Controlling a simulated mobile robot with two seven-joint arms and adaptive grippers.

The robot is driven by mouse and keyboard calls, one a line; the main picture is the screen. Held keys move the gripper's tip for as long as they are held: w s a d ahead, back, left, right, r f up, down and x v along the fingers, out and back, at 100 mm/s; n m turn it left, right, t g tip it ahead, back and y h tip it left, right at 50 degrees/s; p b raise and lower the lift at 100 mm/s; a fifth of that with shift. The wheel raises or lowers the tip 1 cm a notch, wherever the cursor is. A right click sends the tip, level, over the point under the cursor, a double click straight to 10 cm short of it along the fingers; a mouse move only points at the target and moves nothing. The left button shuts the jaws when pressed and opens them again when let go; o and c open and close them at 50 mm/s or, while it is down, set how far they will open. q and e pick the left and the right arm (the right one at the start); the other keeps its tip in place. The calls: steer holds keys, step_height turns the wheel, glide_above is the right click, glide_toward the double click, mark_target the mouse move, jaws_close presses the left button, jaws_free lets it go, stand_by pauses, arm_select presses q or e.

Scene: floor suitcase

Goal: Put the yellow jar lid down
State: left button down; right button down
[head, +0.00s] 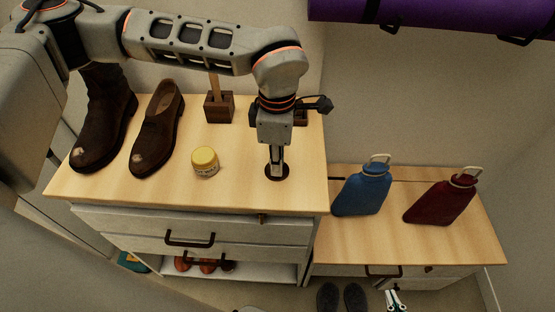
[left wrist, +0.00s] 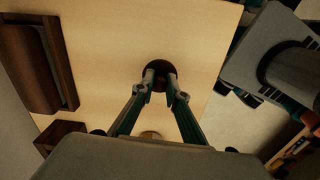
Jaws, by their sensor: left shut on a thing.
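A small jar (head: 206,170) with a pale label stands upright on the wooden cabinet top. Its top, a yellow lid (head: 204,155) by its look, sits on the jar, apart from my gripper. My left gripper (head: 277,168) points down to the right of the jar, near the cabinet top's right end. It is shut on a dark brown round piece (left wrist: 158,70), which lies at or just above the wood; the fingertips hide part of it. I see no yellow on this piece. My right gripper is not in view.
A tall brown boot (head: 103,115) and a brown shoe (head: 158,128) stand left. A dark wooden block (head: 219,107) with a handle is behind the jar. A blue flask (head: 362,190) and a red flask (head: 442,197) stand on the lower cabinet. The front strip is clear.

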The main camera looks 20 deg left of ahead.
arm_select(q)
steer(key=shift+f, duration=0.2)
steer(key=c, duration=2)
jaws_free()
step_height(320, 180, up, 12)
steer(key=shift+r+p, duration=0.25)
steer(key=shift+p, duration=0.5)
steer(key=shift+f, duration=0.1)
